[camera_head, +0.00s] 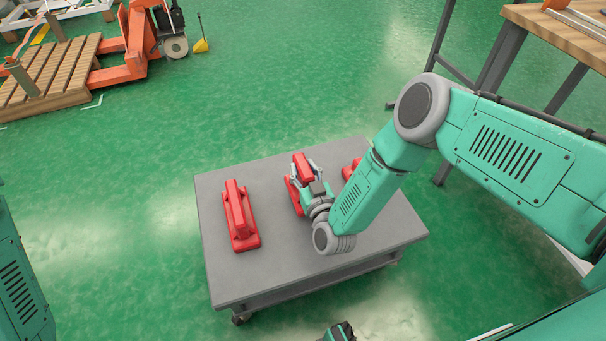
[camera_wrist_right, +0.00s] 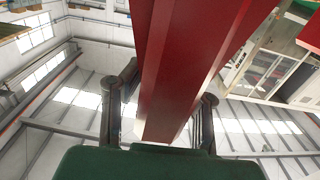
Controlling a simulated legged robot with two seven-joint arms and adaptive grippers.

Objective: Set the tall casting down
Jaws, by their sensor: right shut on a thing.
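My right gripper (camera_head: 306,186) is over the middle of the grey cart top and is shut on a red casting (camera_head: 302,166). In the right wrist view the red casting (camera_wrist_right: 185,60) is a long block between the two fingers (camera_wrist_right: 160,110), filling the middle of the picture. More red (camera_head: 291,197) shows low beside the gripper. I cannot tell whether the held casting touches the cart. A second red casting (camera_head: 238,215), with a raised bar on a flat base, stands on the left of the cart. A third (camera_head: 350,168) is mostly hidden behind my right arm.
The grey cart (camera_head: 270,275) has bare top between the left casting and my gripper, and along its front edge. A wooden bench (camera_head: 560,35) stands at the upper right. An orange pallet truck (camera_head: 135,45) and a wooden pallet are at the upper left. Green floor is open around.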

